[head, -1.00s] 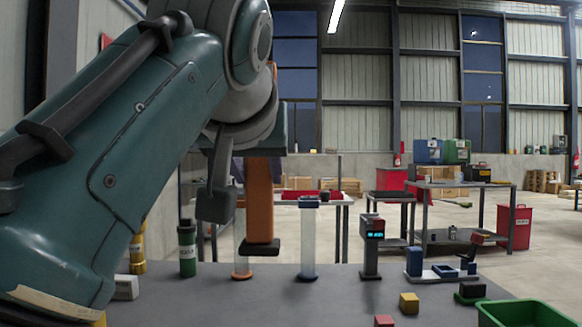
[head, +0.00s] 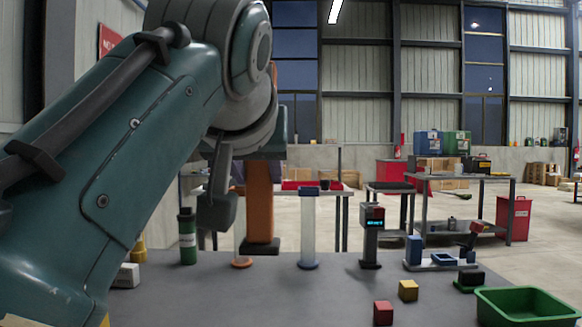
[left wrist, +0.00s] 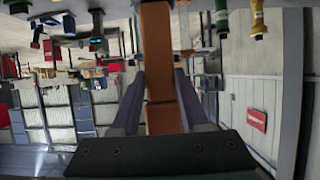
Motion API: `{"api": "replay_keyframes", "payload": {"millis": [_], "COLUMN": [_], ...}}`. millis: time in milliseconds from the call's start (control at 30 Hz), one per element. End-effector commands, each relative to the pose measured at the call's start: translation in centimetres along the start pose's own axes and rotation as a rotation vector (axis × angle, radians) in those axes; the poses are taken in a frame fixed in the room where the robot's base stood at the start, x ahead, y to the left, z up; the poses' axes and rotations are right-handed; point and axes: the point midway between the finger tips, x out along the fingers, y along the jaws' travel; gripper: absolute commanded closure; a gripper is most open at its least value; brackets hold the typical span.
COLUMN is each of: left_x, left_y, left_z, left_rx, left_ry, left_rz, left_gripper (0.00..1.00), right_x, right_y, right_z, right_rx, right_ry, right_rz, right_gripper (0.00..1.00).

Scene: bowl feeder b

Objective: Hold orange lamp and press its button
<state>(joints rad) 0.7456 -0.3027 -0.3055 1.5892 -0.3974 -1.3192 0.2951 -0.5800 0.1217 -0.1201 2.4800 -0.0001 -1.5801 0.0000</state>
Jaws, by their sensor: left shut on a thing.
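The orange lamp (head: 259,203) is a long orange bar with a dark foot, upright in the middle left of the head view. My left gripper is shut around its upper part, mostly hidden behind my arm in the head view. In the left wrist view, the lamp (left wrist: 163,55) runs between the two purple-grey fingers of my left gripper (left wrist: 160,92). Its foot appears near the table's back edge; I cannot tell whether it touches the table. I cannot make out the button. My right gripper is not in view.
On the grey table (head: 300,295) stand a green canister (head: 187,240), a clear tube with an orange base (head: 242,262), a blue-capped tube (head: 309,230) and a dark display post (head: 371,235). Red (head: 383,313) and yellow (head: 408,290) cubes lie by a green bin (head: 525,305).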

Motion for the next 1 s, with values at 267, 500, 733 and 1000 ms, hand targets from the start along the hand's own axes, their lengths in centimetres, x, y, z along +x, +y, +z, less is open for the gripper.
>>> {"api": "replay_keyframes", "payload": {"millis": [267,500,733,1000], "left_x": [0.4,0.8,1.1,1.5], "left_y": [0.0,0.0,0.0,0.0], "left_z": [0.8,1.6,2.2,3.0], "left_rx": [0.000,0.000,0.000,0.000], "left_ry": [0.004,0.003,0.003,0.003], "left_rz": [0.000,0.000,0.000,0.000], "left_gripper": [1.00,1.00,1.00,1.00], "right_x": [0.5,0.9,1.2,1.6], "right_y": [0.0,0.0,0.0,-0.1], "right_z": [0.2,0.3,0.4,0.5], "right_rx": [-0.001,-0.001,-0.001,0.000], "right_ry": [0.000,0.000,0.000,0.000], "right_rz": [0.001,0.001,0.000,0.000], "right_gripper": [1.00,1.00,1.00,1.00]}}
